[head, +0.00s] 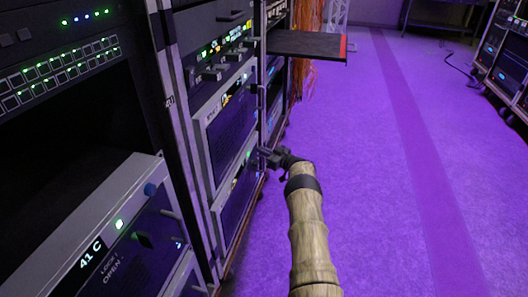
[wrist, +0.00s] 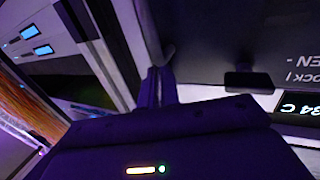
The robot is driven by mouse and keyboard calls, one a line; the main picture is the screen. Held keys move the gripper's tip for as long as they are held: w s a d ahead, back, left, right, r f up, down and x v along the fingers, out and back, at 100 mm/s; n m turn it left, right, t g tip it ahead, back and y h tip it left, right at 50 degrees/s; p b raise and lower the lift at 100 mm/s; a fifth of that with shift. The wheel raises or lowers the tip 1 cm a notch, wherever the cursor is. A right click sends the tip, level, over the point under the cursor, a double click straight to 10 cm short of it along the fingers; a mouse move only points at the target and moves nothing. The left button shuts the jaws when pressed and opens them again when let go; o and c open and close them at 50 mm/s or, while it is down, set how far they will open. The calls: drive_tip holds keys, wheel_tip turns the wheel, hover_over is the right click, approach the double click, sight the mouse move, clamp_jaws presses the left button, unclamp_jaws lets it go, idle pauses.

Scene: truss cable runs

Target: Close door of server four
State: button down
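In the wrist view a dark door panel (wrist: 215,45) with upside-down lock and open lettering, a dark knob (wrist: 247,79) and a lit 34 C display (wrist: 301,109) fills the upper right. My gripper's two fingers (wrist: 159,86) are together beside the panel's pale edge, with no clear gap and nothing plainly held. Whether they touch the edge is unclear. In the head view my gripper (head: 271,157) is at the right side of a lower rack unit (head: 237,195), at the end of my arm. No number marks server four, and its door angle is hard to judge.
A nearer unit (head: 135,240) with a 41 C display juts out at lower left. A dark shelf (head: 305,44) sticks out of the rack above my gripper. Orange cables (head: 305,15) hang behind it. Another rack (head: 505,55) stands at far right. The purple floor between is clear.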

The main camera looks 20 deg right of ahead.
drive_tip(key=s+d+p, duration=0.3)
drive_tip(key=s+d, duration=0.5)
drive_tip(key=d, duration=0.3)
drive_tip(key=shift+s+p, duration=0.4)
